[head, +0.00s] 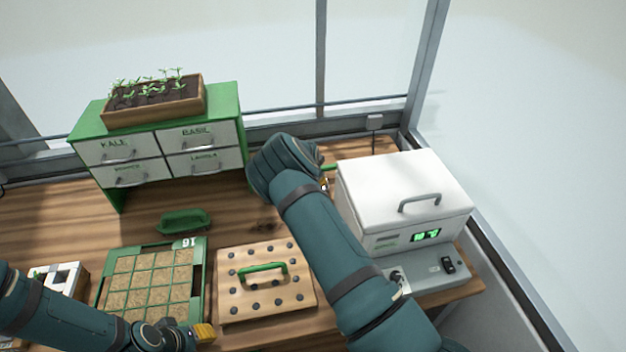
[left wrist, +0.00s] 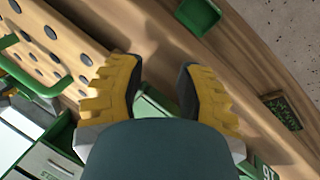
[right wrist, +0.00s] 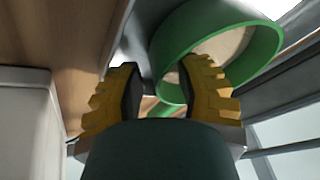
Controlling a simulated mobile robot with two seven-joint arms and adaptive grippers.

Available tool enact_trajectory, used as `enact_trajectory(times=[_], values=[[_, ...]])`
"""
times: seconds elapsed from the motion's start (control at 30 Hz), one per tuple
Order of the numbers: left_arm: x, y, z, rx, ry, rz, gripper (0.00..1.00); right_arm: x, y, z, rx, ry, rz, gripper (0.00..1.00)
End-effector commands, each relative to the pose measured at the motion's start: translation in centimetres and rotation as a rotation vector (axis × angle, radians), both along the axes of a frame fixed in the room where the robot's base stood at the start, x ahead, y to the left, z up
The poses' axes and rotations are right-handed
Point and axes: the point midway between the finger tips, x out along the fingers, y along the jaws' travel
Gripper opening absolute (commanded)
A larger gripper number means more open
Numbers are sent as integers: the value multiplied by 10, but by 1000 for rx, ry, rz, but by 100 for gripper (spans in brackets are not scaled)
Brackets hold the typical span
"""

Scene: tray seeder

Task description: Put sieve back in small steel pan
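The sieve (right wrist: 262,45), a green ring with a pale mesh, shows at the top right of the right wrist view. A green bar like its handle (right wrist: 165,109) shows between my right fingertips. My right gripper (right wrist: 160,92) is open around or just short of this bar; contact cannot be told. In the head view my right arm hides most of the sieve; a green piece (head: 329,168) shows beside the fingers. A grey curved surface (right wrist: 150,38) beside the ring may be the steel pan; I cannot tell. My left gripper (left wrist: 160,85) is open and empty.
A white heater box (head: 385,190) stands right of my right arm. A green drawer cabinet (head: 112,190) with a planter (head: 155,113) is at the back left. A soil tray (head: 202,265), a holed wooden board (head: 228,300) and a green scoop (head: 185,221) lie in front.

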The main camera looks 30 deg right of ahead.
Motion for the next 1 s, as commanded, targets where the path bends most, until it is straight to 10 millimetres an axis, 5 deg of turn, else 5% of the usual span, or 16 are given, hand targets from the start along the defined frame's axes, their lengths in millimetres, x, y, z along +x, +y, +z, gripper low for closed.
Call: enact_trajectory(times=[0.27, 0.7, 1.0], values=[[0, 0, 0, 0, -1, 0, 34, -1, 2, 9, -1, -3, 0, 34], [0, 0, 1, -1, -1, -1, 34, -26, 26, 84, 0, -3, 0, 34], [0, 0, 2, -1, -1, -1, 34, -35, 34, 109, -1, -1, -1, 34]])
